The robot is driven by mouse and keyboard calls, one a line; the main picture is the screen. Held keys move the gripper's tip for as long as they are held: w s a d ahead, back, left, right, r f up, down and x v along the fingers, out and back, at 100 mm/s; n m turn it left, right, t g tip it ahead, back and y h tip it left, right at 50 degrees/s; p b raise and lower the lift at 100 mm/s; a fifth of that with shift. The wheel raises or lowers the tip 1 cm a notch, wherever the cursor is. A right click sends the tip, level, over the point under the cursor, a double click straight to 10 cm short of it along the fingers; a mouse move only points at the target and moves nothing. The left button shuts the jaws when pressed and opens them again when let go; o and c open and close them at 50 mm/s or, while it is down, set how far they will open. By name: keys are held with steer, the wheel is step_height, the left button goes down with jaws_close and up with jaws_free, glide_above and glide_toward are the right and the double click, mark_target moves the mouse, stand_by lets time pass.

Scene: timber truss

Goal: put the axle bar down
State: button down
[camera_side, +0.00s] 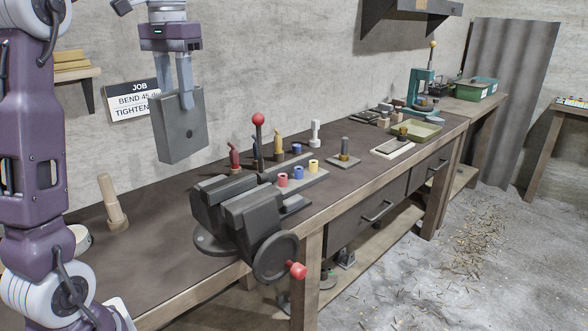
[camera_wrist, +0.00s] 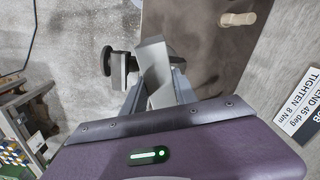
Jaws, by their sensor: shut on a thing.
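The bar hangs upright in the air, above and behind the bench vise in the side view. In the wrist view the bar (camera_wrist: 157,65) is a pale grey slab between the fingers (camera_wrist: 155,88). The part between the fingers is partly hidden. The workbench (camera_side: 150,262) has a dark top with a wooden edge.
A grey vise (camera_side: 245,208) with a red-tipped handle stands at the bench's front edge. Behind it are a red-ball lever (camera_side: 259,122), colored rings and small posts. A wooden mallet-like piece (camera_side: 112,205) stands left. Bare bench top lies between it and the vise.

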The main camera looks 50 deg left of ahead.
steer(key=s+a+n, duration=0.5)
steer(key=s, duration=0.6)
step_height(320, 180, down, 26)
steer(key=shift+w+f, duration=0.15)
steer(key=shift+w, duration=0.05)
steer(key=shift+d+f, duration=0.1)
steer(key=shift+d, duration=0.05)
steer(key=c, duration=1)
jaws_free()
steer(key=shift+o, duration=0.2)
